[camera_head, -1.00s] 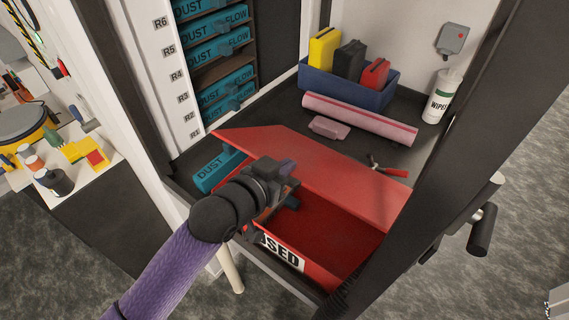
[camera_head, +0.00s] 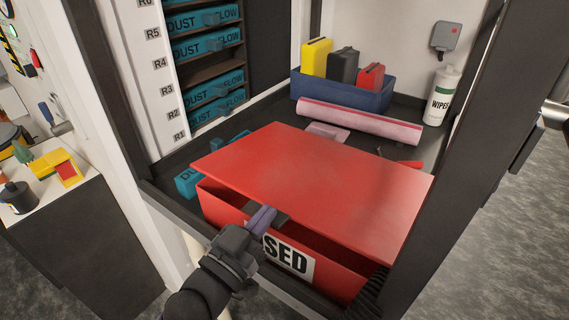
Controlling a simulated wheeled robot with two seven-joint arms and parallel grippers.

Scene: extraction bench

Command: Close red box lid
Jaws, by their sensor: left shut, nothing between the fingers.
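The red box (camera_head: 225,208) stands on the dark bench, with a white label on its front reading "SED" where it is not covered. Its red lid (camera_head: 310,180) is tilted low over the box, with a dark gap along the front between lid and rim. My left gripper (camera_head: 265,215) is shut and empty at the front of the box, left of the label's visible letters, its fingertips just under the lid's front edge. I cannot tell whether it touches the lid.
Behind the box lie a pink roll (camera_head: 360,120), a pink block (camera_head: 327,131) and a blue bin (camera_head: 345,95) with coloured cases. A wipes bottle (camera_head: 440,97) stands at the back right. A teal cartridge (camera_head: 188,182) is left of the box. Dark posts frame the bench.

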